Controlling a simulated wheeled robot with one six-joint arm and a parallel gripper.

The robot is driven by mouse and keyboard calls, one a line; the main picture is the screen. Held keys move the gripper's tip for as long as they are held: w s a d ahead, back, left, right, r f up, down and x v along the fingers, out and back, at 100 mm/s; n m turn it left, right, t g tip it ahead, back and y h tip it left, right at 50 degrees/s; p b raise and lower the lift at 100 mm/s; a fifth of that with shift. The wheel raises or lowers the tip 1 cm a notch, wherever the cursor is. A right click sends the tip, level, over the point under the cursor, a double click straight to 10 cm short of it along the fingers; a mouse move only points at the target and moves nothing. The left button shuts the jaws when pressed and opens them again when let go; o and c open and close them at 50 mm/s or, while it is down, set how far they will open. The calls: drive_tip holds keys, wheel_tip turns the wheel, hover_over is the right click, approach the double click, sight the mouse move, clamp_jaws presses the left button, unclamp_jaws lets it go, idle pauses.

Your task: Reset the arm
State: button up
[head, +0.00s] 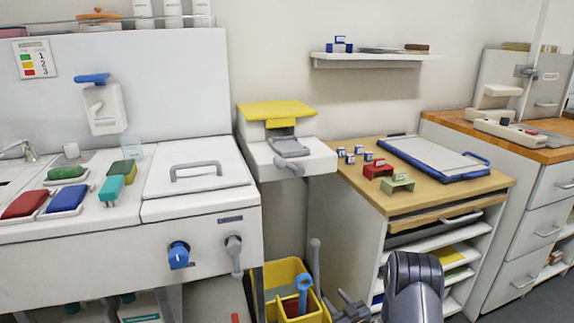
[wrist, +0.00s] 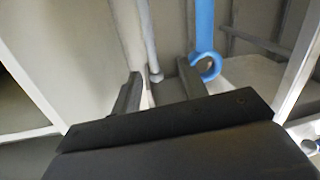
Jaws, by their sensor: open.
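My gripper (head: 350,306) is low at the bottom of the head view, in front of the wooden-topped cabinet and just right of a yellow bin. My dark arm link rises beside it on the right. In the wrist view my gripper (wrist: 160,84) has its two dark fingers apart, with nothing held between them. A blue hooked handle (wrist: 206,45) hangs beyond the right finger, and a grey rod (wrist: 149,42) shows beyond the gap. I cannot tell how near they are to the fingertips.
The yellow bin (head: 270,272) holds a blue-handled tool (head: 303,284). The cabinet top (head: 345,178) carries a white board with blue edges (head: 430,158), small blue-white blocks, and red (head: 377,169) and green (head: 397,182) stands. A white sink unit (head: 120,245) fills the left; drawers (head: 540,230) stand right.

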drive_tip(key=shift+t, duration=0.3)
drive_tip(key=v, duration=0.4)
drive_tip(key=shift+s+d+f, duration=0.1)
drive_tip(key=shift+s+f, duration=0.2)
drive_tip(key=shift+f, duration=0.1)
drive_tip(key=shift+r, duration=0.1)
